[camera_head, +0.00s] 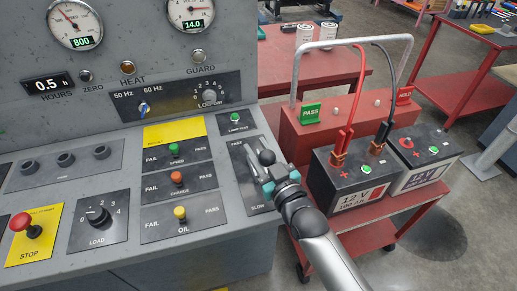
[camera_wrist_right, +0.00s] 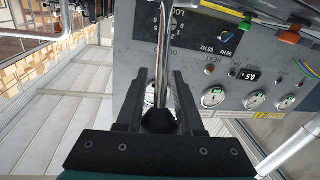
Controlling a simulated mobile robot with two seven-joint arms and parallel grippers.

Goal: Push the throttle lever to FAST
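The plate's lower end reads SLOW; the gripper hides part of the plate and slot. In the right wrist view the lever's metal rod (camera_wrist_right: 163,50) runs between the two dark fingers, and its black knob (camera_wrist_right: 158,121) sits deep between them near the palm. The fingers of the right gripper (camera_wrist_right: 161,80) appear closed in against the knob's sides. My left gripper is not in view.
A yellow-topped panel (camera_head: 174,131) with several coloured FAIL/PASS toggles lies left of the lever. A red stop button (camera_head: 20,222) is at far left. A red cart (camera_head: 350,235) with two batteries and a red tester (camera_head: 310,127) stands close on the right.

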